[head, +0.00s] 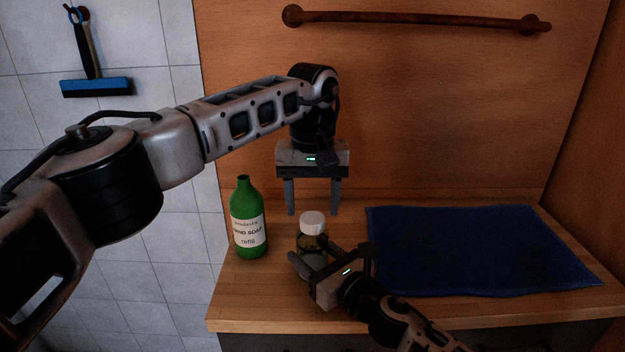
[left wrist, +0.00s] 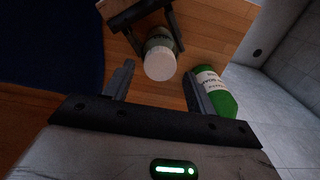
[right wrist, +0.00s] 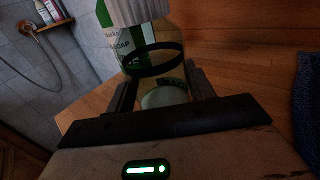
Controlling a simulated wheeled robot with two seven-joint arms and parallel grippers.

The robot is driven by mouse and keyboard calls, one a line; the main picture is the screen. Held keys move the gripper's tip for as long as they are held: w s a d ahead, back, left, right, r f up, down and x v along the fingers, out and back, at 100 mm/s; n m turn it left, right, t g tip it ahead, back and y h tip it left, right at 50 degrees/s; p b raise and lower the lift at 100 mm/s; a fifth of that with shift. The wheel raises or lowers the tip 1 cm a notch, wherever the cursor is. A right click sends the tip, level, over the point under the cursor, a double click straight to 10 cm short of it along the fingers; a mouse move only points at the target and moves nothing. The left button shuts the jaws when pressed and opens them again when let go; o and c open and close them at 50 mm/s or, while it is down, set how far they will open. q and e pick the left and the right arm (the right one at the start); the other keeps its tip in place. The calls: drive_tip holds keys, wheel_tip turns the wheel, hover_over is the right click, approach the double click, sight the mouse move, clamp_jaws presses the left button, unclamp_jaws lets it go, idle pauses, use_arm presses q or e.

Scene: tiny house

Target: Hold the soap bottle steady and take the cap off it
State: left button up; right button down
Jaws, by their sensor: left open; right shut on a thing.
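The soap bottle (head: 311,242) is a small clear bottle with a white cap (head: 312,222), standing upright on the wooden counter. My right gripper (head: 314,256) is shut around its body from the front; the bottle also shows between the fingers in the right wrist view (right wrist: 162,92). My left gripper (head: 312,212) is open and points down just above and behind the cap, with nothing in it. In the left wrist view the white cap (left wrist: 160,64) lies between and beyond the open fingers. The bottle's lower part is partly hidden by my right gripper.
A green hand soap refill bottle (head: 248,235) stands open-necked to the left of the soap bottle. A dark blue towel (head: 480,250) lies flat on the counter (head: 270,300) at right. A wooden wall with a rusty bar (head: 415,19) rises behind.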

sight(312, 222)
use_arm(q)
drive_tip(key=shift+f, duration=1.45)
